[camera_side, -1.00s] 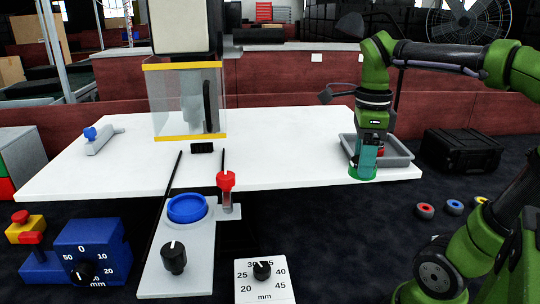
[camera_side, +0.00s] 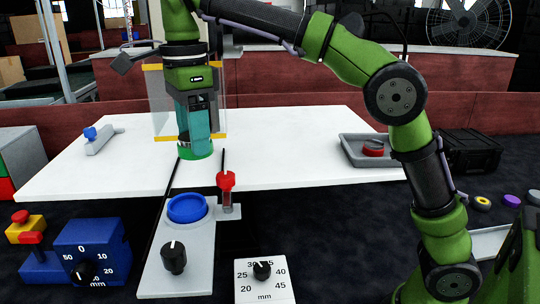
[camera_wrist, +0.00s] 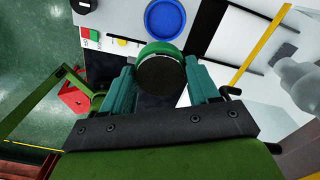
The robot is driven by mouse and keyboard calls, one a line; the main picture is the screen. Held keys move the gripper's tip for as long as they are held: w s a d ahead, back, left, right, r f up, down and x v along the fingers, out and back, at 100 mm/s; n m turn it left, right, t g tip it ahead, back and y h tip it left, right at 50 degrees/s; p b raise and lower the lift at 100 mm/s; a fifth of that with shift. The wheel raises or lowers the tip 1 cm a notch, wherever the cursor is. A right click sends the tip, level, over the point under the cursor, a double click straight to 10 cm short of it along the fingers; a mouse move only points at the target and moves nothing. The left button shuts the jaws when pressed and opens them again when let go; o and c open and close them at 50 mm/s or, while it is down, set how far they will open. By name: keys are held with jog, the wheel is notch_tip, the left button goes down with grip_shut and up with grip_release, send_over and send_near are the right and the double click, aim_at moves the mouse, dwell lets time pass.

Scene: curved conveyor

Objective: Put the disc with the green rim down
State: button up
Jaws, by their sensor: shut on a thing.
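The disc with the green rim (camera_side: 197,153) is held at the lower end of my gripper (camera_side: 195,132), above the white table near its front edge. In the wrist view, the disc (camera_wrist: 161,75) has a dark face and a green edge, and sits between my two teal fingers, which are shut on it. A round blue dish (camera_side: 187,209) lies on a grey plate in front of the table, lower than the disc and apart from it. The dish also shows at the top of the wrist view (camera_wrist: 165,18).
A clear box with yellow edges (camera_side: 158,105) stands behind my gripper. A red-capped post (camera_side: 226,181) stands beside the blue dish, and a black knob (camera_side: 173,258) is in front. A grey tray (camera_side: 350,152) with a red disc (camera_side: 373,148) is at the right.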

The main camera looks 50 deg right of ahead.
aim_at(187, 209)
jog(key=shift+w+a+f+n, duration=0.2)
jog(key=shift+w+a, duration=0.25)
jog(key=shift+w+a+f+n, duration=0.2)
jog(key=shift+w+a, duration=0.25)
jog(key=shift+w+a+f, duration=0.1)
jog(key=shift+f, duration=2.45)
jog(key=shift+w+a+f, duration=0.1)
jog(key=shift+f, duration=2.4)
jog(key=shift+f, duration=0.15)
jog(key=shift+s+d+f, duration=0.1)
jog(key=shift+f, duration=0.55)
jog(key=o, duration=1.1)
jog(key=shift+r, duration=6.75)
